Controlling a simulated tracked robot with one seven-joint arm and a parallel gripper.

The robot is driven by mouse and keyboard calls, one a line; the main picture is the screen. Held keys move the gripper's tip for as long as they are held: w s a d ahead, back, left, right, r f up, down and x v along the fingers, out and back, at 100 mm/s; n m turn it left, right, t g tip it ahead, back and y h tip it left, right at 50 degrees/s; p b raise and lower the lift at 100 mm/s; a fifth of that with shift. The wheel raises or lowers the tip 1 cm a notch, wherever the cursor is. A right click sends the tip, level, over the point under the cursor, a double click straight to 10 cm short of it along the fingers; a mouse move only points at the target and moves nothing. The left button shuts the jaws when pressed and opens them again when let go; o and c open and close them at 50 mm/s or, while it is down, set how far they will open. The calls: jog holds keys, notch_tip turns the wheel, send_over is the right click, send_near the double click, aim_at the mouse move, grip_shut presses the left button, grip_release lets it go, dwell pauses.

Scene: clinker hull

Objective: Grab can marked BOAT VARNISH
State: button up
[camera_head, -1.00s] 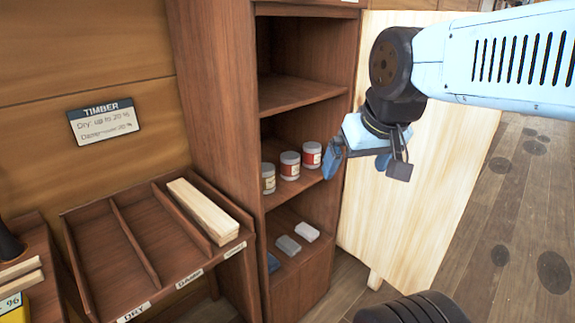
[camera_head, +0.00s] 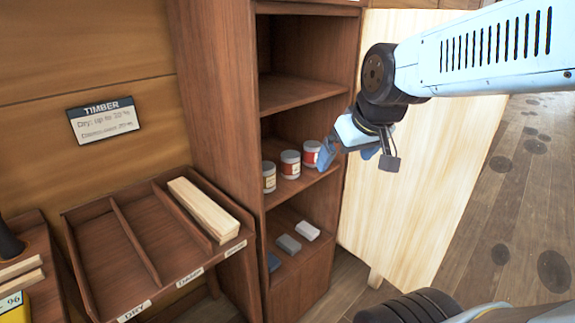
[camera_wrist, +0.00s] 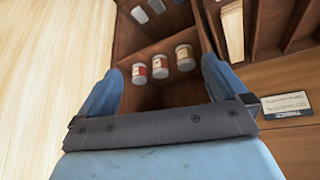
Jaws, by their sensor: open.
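Three small cans with grey lids stand in a row on the middle shelf of a wooden cabinet. The left can (camera_head: 269,177) has a cream label; the middle can (camera_head: 290,165) and right can (camera_head: 311,153) have red labels. The lettering is too small to read, so I cannot tell which is marked BOAT VARNISH. My gripper (camera_head: 345,154) is open and empty at the cabinet's front right, near the right can and partly covering it. In the wrist view, the cream-label can (camera_wrist: 185,57), middle can (camera_wrist: 160,67) and other red-label can (camera_wrist: 139,73) show beyond the spread fingers (camera_wrist: 163,85).
The cabinet's side wall (camera_head: 220,120) and upper shelf (camera_head: 295,92) bound the opening. A pale open door (camera_head: 420,200) stands at its right. Grey and white blocks (camera_head: 289,243) lie on the lower shelf. A divided timber rack (camera_head: 130,235) stands at left.

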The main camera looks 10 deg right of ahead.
jog(key=w+d+f+n+t+h, duration=0.1)
jog(key=w+d+f+n+t, duration=0.15)
jog(key=w+f+n, duration=0.85)
jog(key=n+t+y, duration=0.2)
jog(key=n+t, duration=0.7)
jog(key=n, duration=1.5)
send_near(293, 163)
jog(key=w, duration=0.8)
jog(key=shift+w+a+f, duration=0.15)
jog(key=shift+w+a, duration=0.1)
jog(key=shift+a, duration=0.1)
jog(key=shift+w+a+f, duration=0.15)
jog(key=shift+w, duration=2.5)
